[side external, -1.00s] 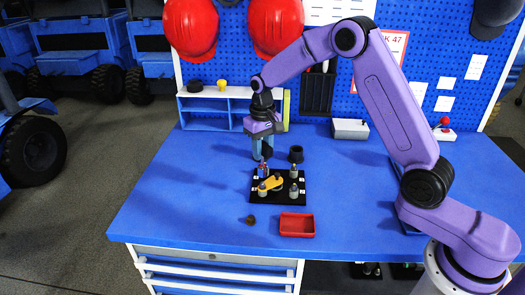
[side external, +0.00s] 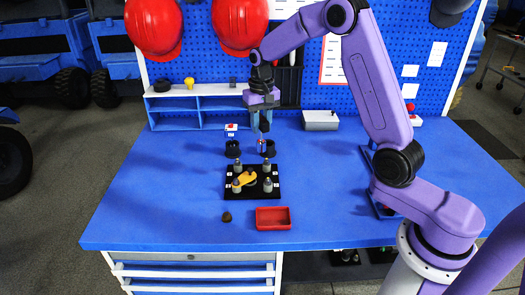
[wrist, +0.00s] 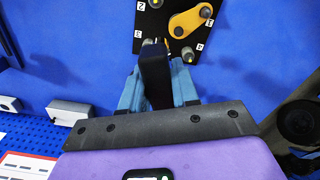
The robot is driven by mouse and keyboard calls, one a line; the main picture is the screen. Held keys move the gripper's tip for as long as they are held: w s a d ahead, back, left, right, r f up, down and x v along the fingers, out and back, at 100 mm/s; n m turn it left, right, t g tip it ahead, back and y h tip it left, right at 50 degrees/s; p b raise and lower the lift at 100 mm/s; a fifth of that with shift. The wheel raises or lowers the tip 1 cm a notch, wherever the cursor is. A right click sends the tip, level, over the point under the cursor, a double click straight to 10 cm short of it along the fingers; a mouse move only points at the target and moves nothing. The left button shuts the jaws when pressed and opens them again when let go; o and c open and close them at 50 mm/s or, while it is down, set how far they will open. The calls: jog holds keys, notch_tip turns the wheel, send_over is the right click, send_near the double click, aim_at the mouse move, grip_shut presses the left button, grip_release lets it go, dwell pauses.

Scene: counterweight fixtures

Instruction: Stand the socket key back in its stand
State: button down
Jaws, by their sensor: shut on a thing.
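My gripper (side external: 261,132) hangs upright behind the black fixture plate, near two dark round cups. In the wrist view its blue fingers (wrist: 157,88) are shut on a black block-like piece, apparently the socket key (wrist: 155,72). Small red and blue parts show under the fingers in the side view; most of the key is hidden. The right dark cup (side external: 267,151) is just below the fingertips, and the left dark cup (side external: 233,149) stands beside it. I cannot tell which cup is the key's stand, or whether the key touches one.
The black plate (side external: 232,193) carries several grey posts and a yellow arm (side external: 245,179). A red tray (side external: 273,218) and a small dark knob (side external: 227,217) lie in front. A red-topped white box (side external: 231,128) and a grey box (side external: 320,120) stand behind. The right tabletop is mostly clear.

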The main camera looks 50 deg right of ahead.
jog(key=s+d+r+m, duration=0.2)
jog(key=s+d+m, duration=0.2)
jog(key=d, duration=0.6)
jog(key=w+d+f, duration=0.3)
jog(key=w+f, duration=1)
jog(key=shift+w+d+f, duration=0.15)
jog(key=shift+d+f, duration=0.05)
jog(key=shift+f, duration=0.6)
jog(key=c, duration=0.8)
grip_release()
jog(key=shift+c, duration=0.2)
